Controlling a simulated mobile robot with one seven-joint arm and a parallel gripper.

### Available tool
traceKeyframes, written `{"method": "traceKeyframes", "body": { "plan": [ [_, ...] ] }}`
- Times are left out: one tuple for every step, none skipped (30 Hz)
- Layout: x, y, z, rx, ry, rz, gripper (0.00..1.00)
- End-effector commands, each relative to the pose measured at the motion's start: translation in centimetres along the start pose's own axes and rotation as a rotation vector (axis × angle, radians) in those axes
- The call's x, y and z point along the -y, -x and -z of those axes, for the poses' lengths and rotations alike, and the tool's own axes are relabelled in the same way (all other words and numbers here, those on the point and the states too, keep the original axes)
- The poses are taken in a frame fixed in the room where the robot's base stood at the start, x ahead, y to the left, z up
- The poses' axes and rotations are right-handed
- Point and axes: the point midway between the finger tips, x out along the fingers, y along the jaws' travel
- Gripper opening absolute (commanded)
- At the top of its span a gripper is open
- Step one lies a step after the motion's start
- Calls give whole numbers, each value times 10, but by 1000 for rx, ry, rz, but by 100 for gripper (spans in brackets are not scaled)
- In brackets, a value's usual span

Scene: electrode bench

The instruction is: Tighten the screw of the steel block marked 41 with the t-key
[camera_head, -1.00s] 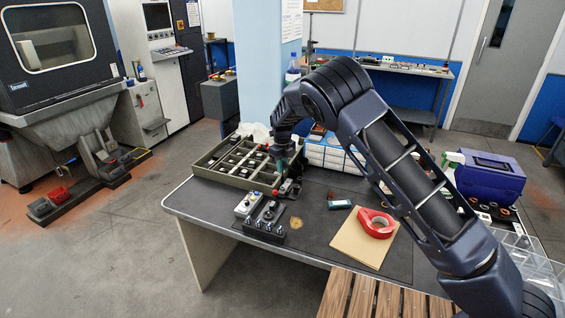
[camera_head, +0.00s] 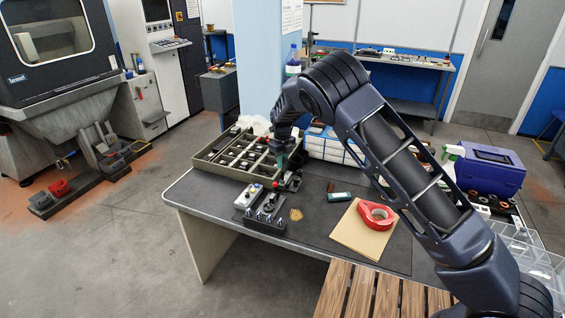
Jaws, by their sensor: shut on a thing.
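My gripper (camera_head: 280,160) points down over the bench, beside the right edge of the sectioned tray. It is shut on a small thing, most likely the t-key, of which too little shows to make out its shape. Just below it are a small red knob (camera_head: 276,184) and a dark block (camera_head: 291,183); I cannot tell whether either touches the held thing. In front stand a pale block (camera_head: 247,196) and a black rack (camera_head: 262,218) with several metal pegs. No number can be read, so I cannot tell which block is 41.
The grey-green tray (camera_head: 212,167) holds several small parts. Right of my gripper lie a teal-and-white small item (camera_head: 339,197) and red tape (camera_head: 376,214) on brown card (camera_head: 350,238). A blue case (camera_head: 492,172) stands farther right. The dark mat's middle is mostly clear.

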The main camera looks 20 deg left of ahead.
Motion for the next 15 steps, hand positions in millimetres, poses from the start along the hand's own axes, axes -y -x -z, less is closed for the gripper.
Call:
{"method": "traceKeyframes", "body": {
  "plan": [
    [0, 0, 0, 0, 0, 0, 0],
    [0, 0, 0, 0, 0, 0, 0],
    [0, 0, 0, 0, 0, 0, 0],
    [0, 0, 0, 0, 0, 0, 0],
    [0, 0, 0, 0, 0, 0, 0],
    [0, 0, 0, 0, 0, 0, 0],
    [0, -1, 0, 0, 0, 0, 0],
    [0, -1, 0, 0, 0, 0, 0],
    [0, -2, 0, 0, 0, 0, 0],
    [0, -2, 0, 0, 0, 0, 0],
    [0, -3, 0, 0, 0, 0, 0],
    [0, -4, 0, 0, 0, 0, 0],
    [0, -4, 0, 0, 0, 0, 0],
    [0, -5, 0, -1, 0, 0, 0],
    [0, -5, 0, -1, 0, 0, 0]
  ]
}}
